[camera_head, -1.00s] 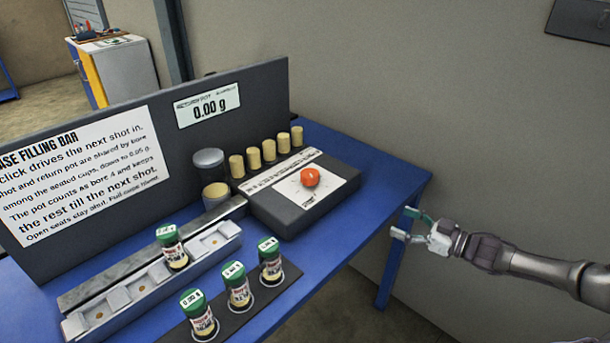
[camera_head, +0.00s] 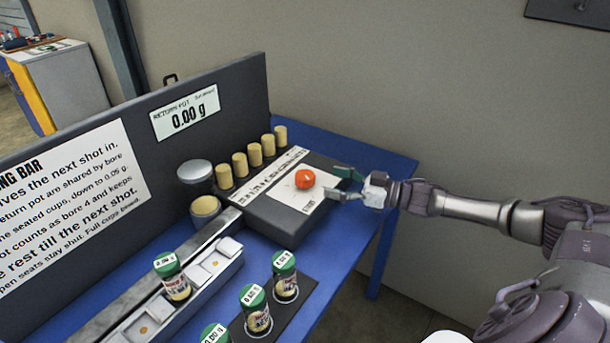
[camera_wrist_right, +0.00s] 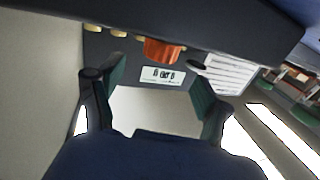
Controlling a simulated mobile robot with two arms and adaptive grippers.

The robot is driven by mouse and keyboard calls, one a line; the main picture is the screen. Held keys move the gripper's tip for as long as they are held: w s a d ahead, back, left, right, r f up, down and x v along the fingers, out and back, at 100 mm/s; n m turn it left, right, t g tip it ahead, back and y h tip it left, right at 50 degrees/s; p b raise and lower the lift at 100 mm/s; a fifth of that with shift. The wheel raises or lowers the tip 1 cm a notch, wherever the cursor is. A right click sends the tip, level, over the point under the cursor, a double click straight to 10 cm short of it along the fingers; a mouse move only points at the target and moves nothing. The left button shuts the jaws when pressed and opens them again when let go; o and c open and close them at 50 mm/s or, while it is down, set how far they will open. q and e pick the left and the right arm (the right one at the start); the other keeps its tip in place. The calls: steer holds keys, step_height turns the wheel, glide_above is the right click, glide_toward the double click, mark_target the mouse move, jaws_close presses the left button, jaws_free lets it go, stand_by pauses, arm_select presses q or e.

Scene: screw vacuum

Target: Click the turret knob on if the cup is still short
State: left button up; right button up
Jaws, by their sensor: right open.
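The red-orange turret knob (camera_head: 305,179) sits on a white card on top of the dark turret box (camera_head: 270,221). It also shows in the right wrist view (camera_wrist_right: 165,50), beyond the fingers. My right gripper (camera_head: 341,184) is open and empty, just to the right of the knob and apart from it. One cup (camera_head: 172,276) with a green lid is seated in the grey rail (camera_head: 226,247); its label appears to read 0.00 g, though small. The return pot display (camera_head: 186,112) reads 0.00 g. My left gripper is out of view.
Several green-lidded cups, one of them here (camera_head: 256,311), stand on a dark mat in front. Several tan cylinders (camera_head: 254,155) line the box's back edge. A grey panel with a sign (camera_head: 70,205) stands behind. The blue table's (camera_head: 385,158) right end is clear.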

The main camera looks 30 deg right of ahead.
mark_target(314, 178)
steer(key=x, duration=0.8)
steer(key=shift+p, duration=0.3)
steer(key=c, duration=1.2)
